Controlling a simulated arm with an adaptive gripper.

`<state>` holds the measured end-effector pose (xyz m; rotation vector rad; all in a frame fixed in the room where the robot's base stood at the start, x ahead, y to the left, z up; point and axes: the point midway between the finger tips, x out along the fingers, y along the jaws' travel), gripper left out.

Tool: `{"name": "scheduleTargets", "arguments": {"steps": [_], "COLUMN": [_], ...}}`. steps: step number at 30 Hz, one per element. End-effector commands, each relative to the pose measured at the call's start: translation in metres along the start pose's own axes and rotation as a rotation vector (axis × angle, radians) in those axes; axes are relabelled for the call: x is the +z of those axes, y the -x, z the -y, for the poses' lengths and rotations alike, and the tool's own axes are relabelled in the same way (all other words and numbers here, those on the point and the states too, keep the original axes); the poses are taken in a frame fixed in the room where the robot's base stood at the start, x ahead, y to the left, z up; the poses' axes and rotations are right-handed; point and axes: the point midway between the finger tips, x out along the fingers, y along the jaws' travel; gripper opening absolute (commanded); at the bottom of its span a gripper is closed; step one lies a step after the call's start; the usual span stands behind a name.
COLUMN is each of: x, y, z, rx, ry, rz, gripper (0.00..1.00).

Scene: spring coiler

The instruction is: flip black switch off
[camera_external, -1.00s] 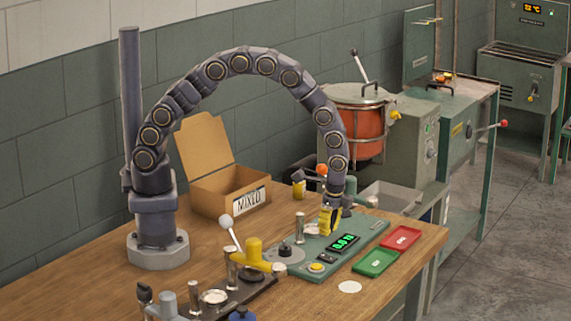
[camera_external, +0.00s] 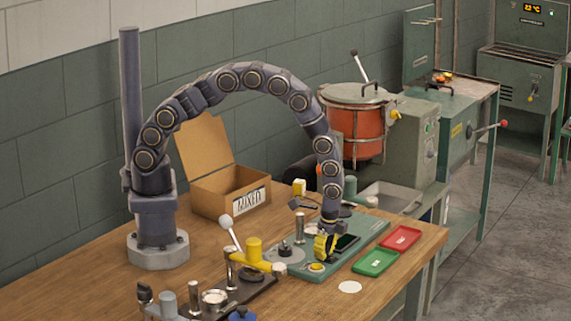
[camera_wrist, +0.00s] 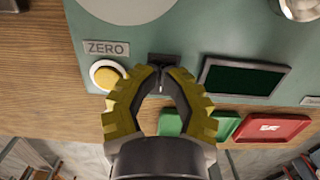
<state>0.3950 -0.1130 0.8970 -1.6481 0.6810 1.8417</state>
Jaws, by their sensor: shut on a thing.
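The black switch (camera_wrist: 164,61) sits on the green panel (camera_wrist: 225,28) in the wrist view, between the yellow ZERO button (camera_wrist: 106,75) and the display (camera_wrist: 242,77). My gripper (camera_wrist: 163,77) has its yellow fingertips shut on the switch, one on each side, and they partly hide it. In the external view my gripper (camera_external: 326,254) points down at the panel, and the switch is hidden behind the fingers there. The display is dark and shows no digits.
A green tray (camera_external: 375,261) and a red tray (camera_external: 401,238) lie on the table beside the panel. A yellow lever press (camera_external: 254,254) stands left of the panel. An open cardboard box (camera_external: 230,196) is farther back.

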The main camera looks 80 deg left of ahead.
Motion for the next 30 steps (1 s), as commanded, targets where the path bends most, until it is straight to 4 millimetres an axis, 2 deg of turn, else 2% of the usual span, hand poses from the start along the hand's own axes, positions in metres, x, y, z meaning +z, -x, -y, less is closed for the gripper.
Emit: {"name": "scheduleTargets", "arguments": {"steps": [8,18,30], "x": [0.0,-0.016,-0.015], "y": [-0.003,0.002,0.007], "z": [-0.001,0.0,0.0], "rx": [0.002,-0.001,0.0], "ry": [-0.001,-0.002,-0.001], "rz": [0.004,-0.003,0.0], "gripper": [0.0,0.0,0.0]}}
